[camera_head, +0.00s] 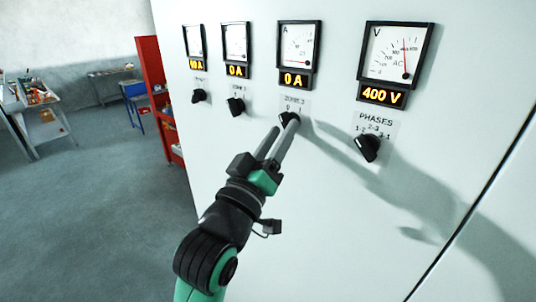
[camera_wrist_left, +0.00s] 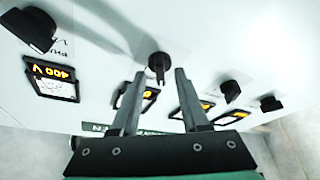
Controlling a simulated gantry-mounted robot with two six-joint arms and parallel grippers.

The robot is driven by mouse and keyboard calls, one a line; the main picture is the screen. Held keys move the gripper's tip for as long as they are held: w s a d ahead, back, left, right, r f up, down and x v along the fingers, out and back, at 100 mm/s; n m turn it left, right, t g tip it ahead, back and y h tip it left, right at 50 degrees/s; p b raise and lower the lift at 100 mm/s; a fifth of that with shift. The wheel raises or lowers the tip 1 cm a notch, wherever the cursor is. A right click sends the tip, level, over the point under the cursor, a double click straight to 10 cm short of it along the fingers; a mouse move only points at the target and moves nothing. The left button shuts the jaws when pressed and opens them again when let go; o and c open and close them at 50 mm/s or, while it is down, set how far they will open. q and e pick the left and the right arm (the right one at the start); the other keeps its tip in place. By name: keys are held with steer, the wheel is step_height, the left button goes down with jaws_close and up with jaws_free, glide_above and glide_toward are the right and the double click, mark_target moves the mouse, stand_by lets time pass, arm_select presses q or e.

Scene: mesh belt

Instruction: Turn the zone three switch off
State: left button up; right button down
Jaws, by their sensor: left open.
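The zone three switch (camera_head: 288,117) is a black rotary knob on the pale cabinet front, under a label with 0 and 1 marks. My left gripper (camera_head: 284,126) is in front of it, and its fingers partly hide the knob. In the left wrist view the same knob (camera_wrist_left: 159,62) shows between and just beyond the two spread fingertips (camera_wrist_left: 161,74). The gripper is open and empty; I cannot tell whether a finger touches the knob. The display (camera_head: 294,80) above this switch reads 0 A. My right gripper is not in view.
The PHASES knob (camera_head: 369,148) is to the right, under a 400 V display (camera_head: 382,96). Two more zone knobs (camera_head: 236,106) (camera_head: 198,96) are to the left. A red shelf (camera_head: 158,95) stands beyond the cabinet's left edge. The floor there is open.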

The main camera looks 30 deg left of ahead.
arm_select(q)
steer(key=p+v, duration=0.1)
steer(key=v, duration=0.9)
steer(key=shift+s+f, duration=0.15)
steer(key=shift+s, duration=0.15)
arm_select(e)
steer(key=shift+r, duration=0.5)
